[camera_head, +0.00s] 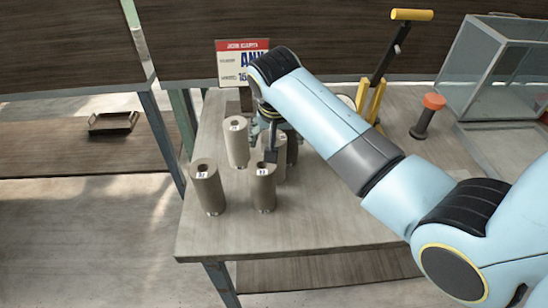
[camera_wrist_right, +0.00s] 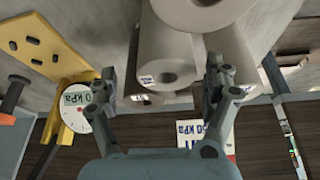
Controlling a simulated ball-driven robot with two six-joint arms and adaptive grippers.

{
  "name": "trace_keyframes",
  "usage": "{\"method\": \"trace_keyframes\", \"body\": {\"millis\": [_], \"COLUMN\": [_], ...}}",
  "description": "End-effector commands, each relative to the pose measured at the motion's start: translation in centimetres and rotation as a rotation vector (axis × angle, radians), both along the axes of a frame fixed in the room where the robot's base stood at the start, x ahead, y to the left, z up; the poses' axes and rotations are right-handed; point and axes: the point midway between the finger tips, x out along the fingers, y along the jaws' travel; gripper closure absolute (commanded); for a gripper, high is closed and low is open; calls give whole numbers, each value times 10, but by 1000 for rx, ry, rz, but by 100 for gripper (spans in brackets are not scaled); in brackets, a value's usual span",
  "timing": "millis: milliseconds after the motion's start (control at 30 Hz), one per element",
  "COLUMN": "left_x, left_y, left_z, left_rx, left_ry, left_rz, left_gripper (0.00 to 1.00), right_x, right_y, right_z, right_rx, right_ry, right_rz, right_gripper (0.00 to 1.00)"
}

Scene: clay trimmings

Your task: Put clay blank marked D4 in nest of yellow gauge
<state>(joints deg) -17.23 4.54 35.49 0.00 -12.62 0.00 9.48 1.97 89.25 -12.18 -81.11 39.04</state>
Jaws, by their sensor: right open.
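Several grey-brown clay blanks stand upright on the table in the head view: one at the front left (camera_head: 208,190), one at the front middle (camera_head: 264,192), one behind at the left (camera_head: 236,145), and others partly hidden by my right gripper (camera_head: 272,148). Their small labels are too blurred to read surely, so I cannot tell which is D4. In the right wrist view my right gripper (camera_wrist_right: 162,80) is open, with a labelled blank (camera_wrist_right: 166,45) showing between its fingers. The yellow gauge (camera_head: 374,98) stands behind my right arm; its dial and yellow plate (camera_wrist_right: 38,50) show in the wrist view.
A red-and-white sign (camera_head: 231,70) stands at the table's back. An orange-topped black tool (camera_head: 428,115) and a glass case (camera_head: 490,75) are at the right. A small tray (camera_head: 113,122) lies on another surface at the left. The table's front is clear.

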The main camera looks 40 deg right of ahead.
Motion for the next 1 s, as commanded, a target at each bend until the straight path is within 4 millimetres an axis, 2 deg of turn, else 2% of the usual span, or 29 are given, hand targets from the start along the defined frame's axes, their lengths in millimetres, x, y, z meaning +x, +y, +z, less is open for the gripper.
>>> {"method": "trace_keyframes", "body": {"millis": [167, 400, 700, 767, 1000], "left_x": [1, 1, 1, 1, 1], "left_y": [0, 1, 1, 1, 1], "left_z": [3, 6, 6, 6, 6], "left_rx": [0, 1, 1, 1, 1], "left_ry": [-1, -1, -2, -2, -2], "left_rz": [0, 0, 0, 0, 0], "left_gripper": [60, 60, 60, 60, 60], "right_x": [5, 16, 17, 17, 17], "right_y": [0, -3, -5, -5, -5], "right_z": [-15, -47, -53, -53, -53], "right_rx": [1, 0, 1, 1, 1], "right_ry": [2, 1, -1, -1, 0], "right_rz": [0, 1, 0, 0, 0], "right_gripper": [16, 16, 16, 21, 53]}}
